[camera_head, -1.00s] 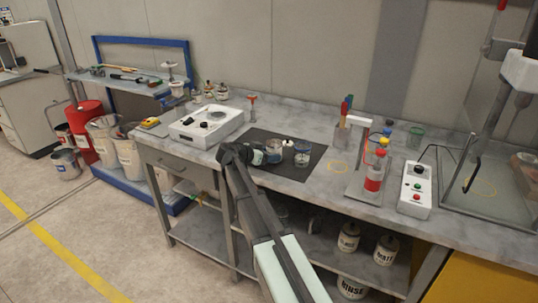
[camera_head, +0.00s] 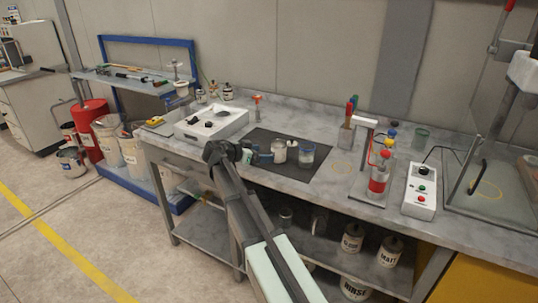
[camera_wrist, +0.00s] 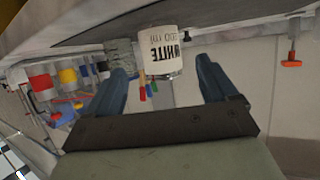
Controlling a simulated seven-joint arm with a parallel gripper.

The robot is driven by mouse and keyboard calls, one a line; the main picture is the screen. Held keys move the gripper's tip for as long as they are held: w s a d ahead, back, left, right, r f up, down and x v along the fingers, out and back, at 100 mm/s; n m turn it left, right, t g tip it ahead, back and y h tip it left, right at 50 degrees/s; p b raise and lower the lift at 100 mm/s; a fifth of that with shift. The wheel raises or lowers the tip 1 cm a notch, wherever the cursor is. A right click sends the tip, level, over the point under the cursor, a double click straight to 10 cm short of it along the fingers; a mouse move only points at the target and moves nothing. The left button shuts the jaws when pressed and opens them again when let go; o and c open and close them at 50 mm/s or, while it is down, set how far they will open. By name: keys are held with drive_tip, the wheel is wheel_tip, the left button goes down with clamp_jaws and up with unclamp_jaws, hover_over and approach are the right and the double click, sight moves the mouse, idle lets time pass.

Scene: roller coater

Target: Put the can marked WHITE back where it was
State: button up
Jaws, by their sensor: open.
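The can marked WHITE (camera_head: 279,151) stands upright on the dark mat (camera_head: 262,139) on the bench. In the wrist view, which is upside down, the same can (camera_wrist: 162,54) shows its label between and beyond my fingertips, with gaps on both sides. My gripper (camera_head: 262,157) is just left of the can in the head view, low and level with it. The jaws are open and empty, with both blue fingers (camera_wrist: 165,85) spread apart.
Other labelled cans (camera_head: 351,238) sit on the lower shelf.

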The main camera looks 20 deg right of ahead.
drive_tip(key=shift+v, duration=2.5)
